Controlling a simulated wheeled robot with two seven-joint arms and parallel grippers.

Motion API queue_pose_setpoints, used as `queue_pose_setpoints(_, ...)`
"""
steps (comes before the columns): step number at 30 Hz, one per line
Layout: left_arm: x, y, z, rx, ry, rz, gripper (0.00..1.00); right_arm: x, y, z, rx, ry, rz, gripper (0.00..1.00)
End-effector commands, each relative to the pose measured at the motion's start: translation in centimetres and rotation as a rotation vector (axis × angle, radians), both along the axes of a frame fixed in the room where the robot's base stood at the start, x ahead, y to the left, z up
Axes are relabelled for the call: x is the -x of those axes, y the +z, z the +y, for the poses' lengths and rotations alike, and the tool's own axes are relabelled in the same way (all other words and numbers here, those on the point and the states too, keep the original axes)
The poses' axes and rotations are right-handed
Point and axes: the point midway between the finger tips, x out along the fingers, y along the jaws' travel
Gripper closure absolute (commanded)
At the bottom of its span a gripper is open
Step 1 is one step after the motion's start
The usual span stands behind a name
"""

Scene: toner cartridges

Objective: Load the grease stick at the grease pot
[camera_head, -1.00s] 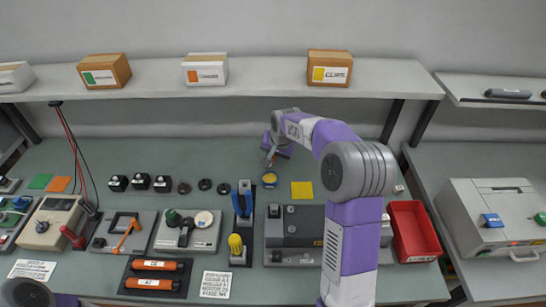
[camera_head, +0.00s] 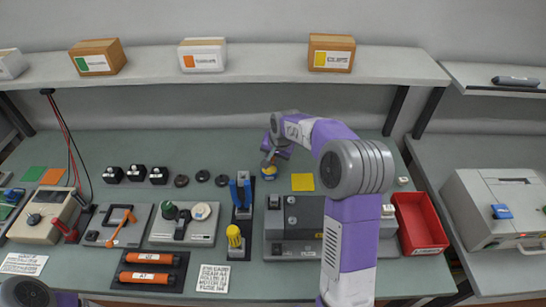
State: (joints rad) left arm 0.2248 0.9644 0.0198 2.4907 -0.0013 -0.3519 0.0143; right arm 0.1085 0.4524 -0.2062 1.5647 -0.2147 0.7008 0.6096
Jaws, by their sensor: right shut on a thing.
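My right gripper (camera_head: 269,161) reaches in from the right and is shut, right at the pot. The thing in its jaws, likely the grease stick, is too small and too covered by the gripper to make out. I cannot tell whether its tip touches the grease. My left gripper is not in view; only part of my left arm shows at the bottom left corner.
A yellow square (camera_head: 302,182) lies right of the pot, above a grey machine (camera_head: 295,220). A blue upright tool (camera_head: 241,190) stands close on the left. A red bin (camera_head: 420,222) is at the right. The bench behind the pot is clear.

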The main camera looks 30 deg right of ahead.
Motion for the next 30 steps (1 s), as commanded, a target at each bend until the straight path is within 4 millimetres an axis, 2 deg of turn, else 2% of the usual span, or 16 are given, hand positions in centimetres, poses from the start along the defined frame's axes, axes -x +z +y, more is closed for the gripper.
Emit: queue_pose_setpoints(30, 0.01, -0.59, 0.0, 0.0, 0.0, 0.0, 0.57, 0.0, -0.88, -0.01, 0.0, 0.0, 0.0, 1.0)
